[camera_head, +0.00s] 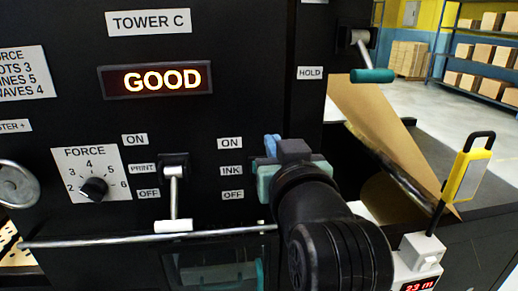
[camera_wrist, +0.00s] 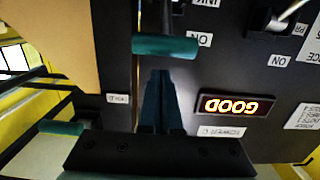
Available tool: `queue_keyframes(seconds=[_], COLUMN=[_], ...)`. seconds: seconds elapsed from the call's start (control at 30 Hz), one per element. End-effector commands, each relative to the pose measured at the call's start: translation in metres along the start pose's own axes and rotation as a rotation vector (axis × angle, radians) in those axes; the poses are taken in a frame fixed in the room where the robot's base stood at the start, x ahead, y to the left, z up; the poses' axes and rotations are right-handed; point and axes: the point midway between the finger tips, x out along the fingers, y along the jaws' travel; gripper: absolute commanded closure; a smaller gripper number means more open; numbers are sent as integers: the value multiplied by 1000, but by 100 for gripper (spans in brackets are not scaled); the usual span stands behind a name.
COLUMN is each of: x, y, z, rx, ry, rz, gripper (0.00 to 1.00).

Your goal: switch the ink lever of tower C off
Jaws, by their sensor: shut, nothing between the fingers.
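The ink lever of tower C has a teal bar handle (camera_wrist: 165,46) on a dark shaft. In the wrist view, which is upside down, the handle lies level with the ON label (camera_wrist: 205,40). My gripper (camera_wrist: 161,74) is shut and empty. In the wrist view its fingertips are just short of the handle, on its ON side, with a narrow gap in the picture.
The print lever (camera_head: 173,226), with a white handle, hangs left of the ink lever. A silver rail (camera_head: 140,240) crosses below. The hold lever (camera_head: 372,76) and a brown paper web (camera_head: 375,120) are at right. The lit sign (camera_head: 154,80) reads GOOD.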

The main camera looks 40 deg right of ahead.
Motion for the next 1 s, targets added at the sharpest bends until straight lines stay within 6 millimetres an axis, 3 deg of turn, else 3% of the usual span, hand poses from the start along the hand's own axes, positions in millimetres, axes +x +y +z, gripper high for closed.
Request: queue_keyframes(seconds=[0.2, 1.0], x=[-5, -4], y=[0, 0], z=[14, 22], rx=[0, 1], ry=[0, 49], rz=[-1, 0], gripper=[100, 100])
